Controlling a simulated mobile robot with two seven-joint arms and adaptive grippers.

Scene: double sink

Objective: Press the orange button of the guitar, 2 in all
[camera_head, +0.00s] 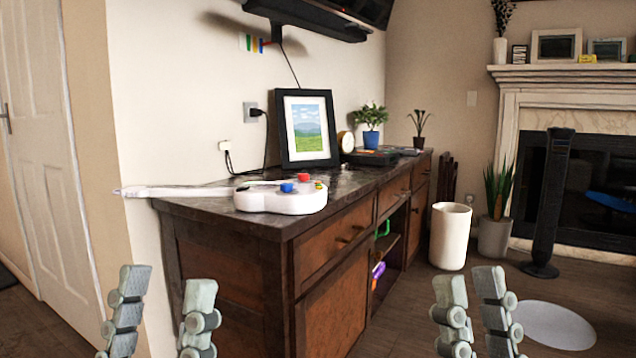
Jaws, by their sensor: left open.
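A white toy guitar (284,200) lies on the dark top of the wooden cabinet, its neck pointing left past the cabinet's edge. Its body carries a blue button (287,187), a red button (303,177) and small yellow and green parts at the right side. I cannot clearly pick out an orange button at this size. My left gripper (167,281) is open and empty, low in front of the cabinet's left end.
The wooden cabinet (225,275) stands against the wall. A framed picture (307,128) stands behind the guitar, with a potted plant (371,118) farther back. A white bin (450,236) stands on the floor to the right. The air above the guitar is clear.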

